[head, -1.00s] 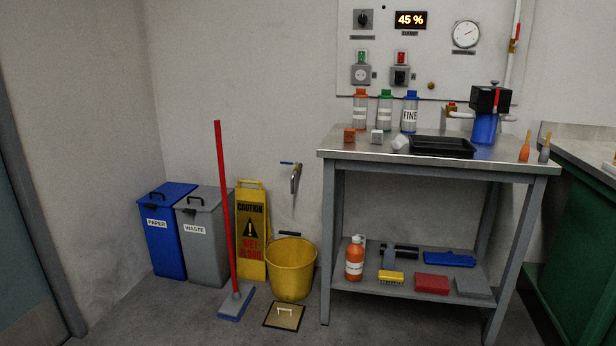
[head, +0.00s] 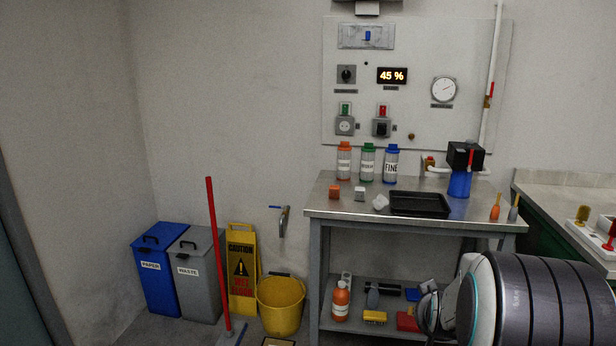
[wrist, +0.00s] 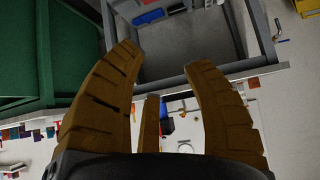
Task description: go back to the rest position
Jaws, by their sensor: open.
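My gripper (wrist: 165,100) shows in the wrist view with its brown fingers spread apart and nothing between them. That view is turned over, with the table's shelf at the top and the wall panel at the bottom. In the head view, part of my arm fills the lower right corner, in front of the table's right legs and lower shelf. The gripper itself does not show in the head view.
A steel table (head: 340,208) carries bottles, small blocks and a black tray (head: 420,204). A yellow bucket (head: 281,306), a caution sign (head: 241,270), a red-handled mop (head: 218,250) and two bins (head: 160,272) stand left of it. A green bench (wrist: 60,50) is beside the table.

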